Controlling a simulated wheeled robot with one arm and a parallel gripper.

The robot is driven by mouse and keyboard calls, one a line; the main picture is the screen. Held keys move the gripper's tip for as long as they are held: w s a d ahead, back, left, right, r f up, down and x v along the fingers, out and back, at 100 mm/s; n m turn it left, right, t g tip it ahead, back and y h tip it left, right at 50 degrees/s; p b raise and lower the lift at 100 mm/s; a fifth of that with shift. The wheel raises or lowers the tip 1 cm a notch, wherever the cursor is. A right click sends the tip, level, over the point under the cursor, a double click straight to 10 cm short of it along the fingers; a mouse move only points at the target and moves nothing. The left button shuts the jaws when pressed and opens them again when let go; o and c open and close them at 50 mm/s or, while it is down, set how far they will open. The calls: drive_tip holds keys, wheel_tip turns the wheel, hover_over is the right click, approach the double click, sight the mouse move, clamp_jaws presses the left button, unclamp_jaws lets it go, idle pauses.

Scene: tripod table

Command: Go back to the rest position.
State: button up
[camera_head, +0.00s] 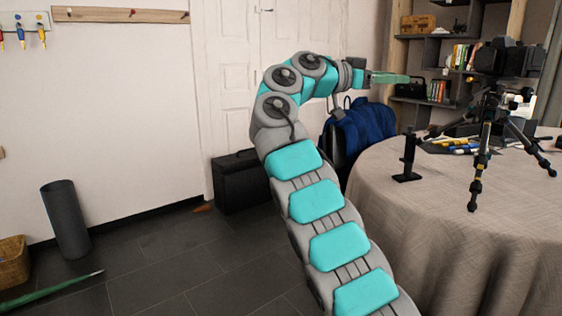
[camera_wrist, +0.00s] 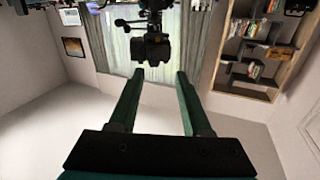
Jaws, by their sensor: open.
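The camera also shows upside down in the wrist view (camera_wrist: 151,48), beyond the fingertips.
A small black stand (camera_head: 407,160) is upright near the table's left edge. Pens (camera_head: 455,146) lie by the tripod legs. A blue bag (camera_head: 360,128) and a black case (camera_head: 240,182) are behind my arm. Shelves (camera_head: 436,50) stand at the back. The floor at left is mostly clear.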

drive_tip(key=s+d+f+n+g+y+p, duration=0.1)
drive_tip(key=s+d+f+n+g+y, duration=0.1)
drive_tip(key=s+d+f+n+y, duration=0.45)
drive_tip(key=s+d+f+n+g+y+p, duration=0.1)
drive_tip(key=s+f+n, duration=0.3)
drive_tip(key=s+f, duration=0.7)
drive_tip(key=s+a+f+n+g+y, duration=0.1)
drive_tip(key=s+a+f+y, duration=0.2)
drive_tip(key=s+a+f, duration=0.3)
drive_tip(key=s+a+f+n+g+y, duration=0.1)
drive_tip(key=s+a+f, duration=0.4)
drive_tip(key=s+f, duration=0.6)
drive_tip(key=s+a+f+n+g+y, duration=0.2)
drive_tip(key=s+a+f+y, duration=0.3)
drive_tip(key=s, duration=0.9)
wheel_tip(320, 180, down, 3)
drive_tip(key=shift+s+a+f+n+y+p, duration=0.2)
drive_tip(key=shift+s+a+n+y+p, duration=0.25)
drive_tip(key=shift+a, duration=0.4)
drive_tip(key=shift+w, duration=0.15)
drive_tip(key=shift+c, duration=0.2)
